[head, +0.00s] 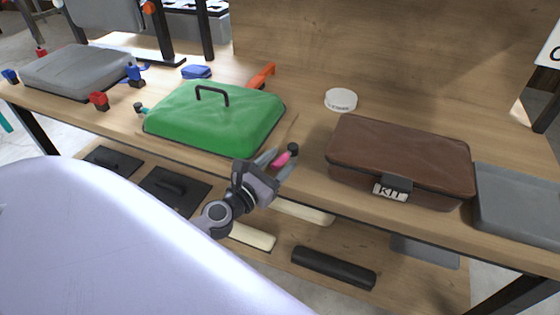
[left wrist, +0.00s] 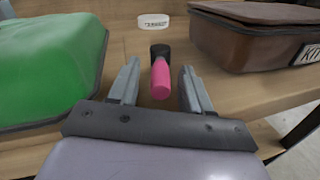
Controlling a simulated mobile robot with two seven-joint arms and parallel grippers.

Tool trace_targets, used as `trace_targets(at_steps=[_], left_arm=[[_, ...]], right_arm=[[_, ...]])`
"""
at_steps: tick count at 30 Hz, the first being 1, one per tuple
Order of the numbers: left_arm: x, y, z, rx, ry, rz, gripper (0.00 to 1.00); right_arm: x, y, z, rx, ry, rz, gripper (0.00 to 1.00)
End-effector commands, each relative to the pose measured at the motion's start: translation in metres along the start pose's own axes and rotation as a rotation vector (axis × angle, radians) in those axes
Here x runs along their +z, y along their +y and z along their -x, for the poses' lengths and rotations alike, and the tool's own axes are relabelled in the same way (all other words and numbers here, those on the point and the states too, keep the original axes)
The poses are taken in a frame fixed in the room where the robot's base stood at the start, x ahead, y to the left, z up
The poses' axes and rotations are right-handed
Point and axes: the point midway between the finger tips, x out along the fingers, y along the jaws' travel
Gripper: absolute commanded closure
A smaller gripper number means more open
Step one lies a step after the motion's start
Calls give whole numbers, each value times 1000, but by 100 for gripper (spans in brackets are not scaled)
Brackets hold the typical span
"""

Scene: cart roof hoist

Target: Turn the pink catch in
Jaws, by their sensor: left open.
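The pink catch (head: 283,158) has a black base and stands on the wooden bench just right of the green roof (head: 220,118). In the left wrist view the pink catch (left wrist: 160,80) points toward me, with its black end (left wrist: 160,50) farther away. My left gripper (head: 278,164) is open, with one finger on each side of the catch. The left wrist view shows a gap between the catch and each finger of the gripper (left wrist: 158,88). My right gripper does not show.
A brown KIT case (head: 400,155) stands right of the catch, and a grey tray (head: 520,205) is beyond it. A white round lid (head: 341,99) lies behind. Blue and red clamps and a grey cover (head: 75,70) are at the left. A lower shelf holds dark and cream pieces.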

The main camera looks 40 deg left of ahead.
Motion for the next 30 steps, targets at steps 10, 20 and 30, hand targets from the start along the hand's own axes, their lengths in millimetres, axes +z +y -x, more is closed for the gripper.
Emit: trace_targets(at_steps=[10, 20, 30], left_arm=[[-3, -1, 45, -2, 2, -2, 52], [0, 0, 62, 0, 0, -1, 52], [1, -2, 61, -6, -3, 1, 87]], right_arm=[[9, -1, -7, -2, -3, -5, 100], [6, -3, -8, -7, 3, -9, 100], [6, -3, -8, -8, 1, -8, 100]])
